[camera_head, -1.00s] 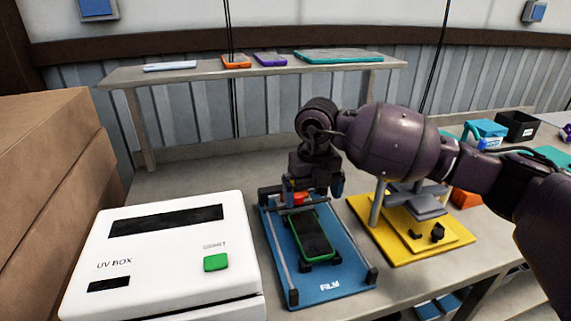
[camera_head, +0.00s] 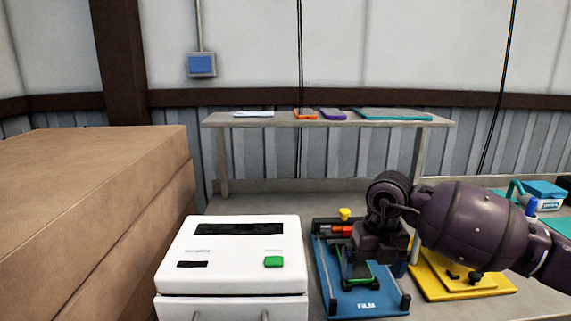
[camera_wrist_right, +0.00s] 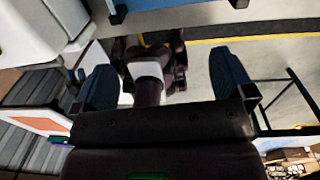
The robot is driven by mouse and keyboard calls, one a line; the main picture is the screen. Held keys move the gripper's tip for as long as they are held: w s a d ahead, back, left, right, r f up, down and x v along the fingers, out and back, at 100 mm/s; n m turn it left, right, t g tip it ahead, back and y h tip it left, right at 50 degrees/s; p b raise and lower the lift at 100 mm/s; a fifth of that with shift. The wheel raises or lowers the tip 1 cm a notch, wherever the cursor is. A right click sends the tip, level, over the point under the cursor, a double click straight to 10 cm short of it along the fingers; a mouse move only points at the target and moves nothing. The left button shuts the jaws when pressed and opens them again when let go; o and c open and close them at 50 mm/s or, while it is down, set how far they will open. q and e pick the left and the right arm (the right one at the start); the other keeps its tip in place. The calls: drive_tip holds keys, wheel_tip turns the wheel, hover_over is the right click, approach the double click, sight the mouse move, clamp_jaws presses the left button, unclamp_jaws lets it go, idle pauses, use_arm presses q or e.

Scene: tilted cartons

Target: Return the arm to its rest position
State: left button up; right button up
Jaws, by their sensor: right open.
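My right arm reaches in from the right in the head view. Its open gripper (camera_head: 375,262) hangs over the blue FILM fixture (camera_head: 368,303) and hides part of it. A green-edged phone (camera_head: 371,279) shows partly below the gripper on that fixture. I cannot tell the exact height of the gripper above it. In the right wrist view the two blue fingers stand wide apart with nothing held between them (camera_wrist_right: 165,75). My left gripper is not in view.
A white UV box (camera_head: 232,255) stands left of the fixture. A yellow press base (camera_head: 450,285) stands close on its right. Brown cartons (camera_head: 90,200) fill the left. A raised shelf (camera_head: 280,120) at the back holds several flat devices.

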drive_tip(key=s+a+f+n+g+y, duration=0.1)
drive_tip(key=s+a+f+y, duration=0.35)
drive_tip(key=a, duration=0.35)
drive_tip(key=s+a+r+m+t+y, duration=0.5)
drive_tip(key=a+r+y, duration=0.3)
drive_tip(key=y, duration=0.6)
drive_tip(key=s+d+f+m+t+h, duration=0.1)
drive_tip(key=d+f+m+t+h, duration=0.5)
drive_tip(key=d+m+h, duration=0.6)
drive_tip(key=s+d+f+m+t+h, duration=0.1)
drive_tip(key=d+f+m+t+h, duration=0.55)
drive_tip(key=m, duration=0.95)
drive_tip(key=s+d+f+m+g+h, duration=0.1)
drive_tip(key=s+d+f+g, duration=0.3)
drive_tip(key=s, duration=0.4)
drive_tip(key=s+d+f+m+g, duration=0.1)
drive_tip(key=s+f+m+g, duration=0.1)
drive_tip(key=s+f+g, duration=0.45)
drive_tip(key=s+d+f+m+g+h, duration=0.1)
drive_tip(key=s+d+g, duration=0.2)
drive_tip(key=s, duration=0.6)
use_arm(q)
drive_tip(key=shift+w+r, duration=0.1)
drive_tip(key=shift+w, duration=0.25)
use_arm(e)
drive_tip(key=w+f+t+y, duration=0.1)
drive_tip(key=w+f+t, duration=0.7)
drive_tip(key=f, duration=0.1)
drive_tip(key=shift+a+f, duration=0.15)
drive_tip(key=shift+f, duration=0.05)
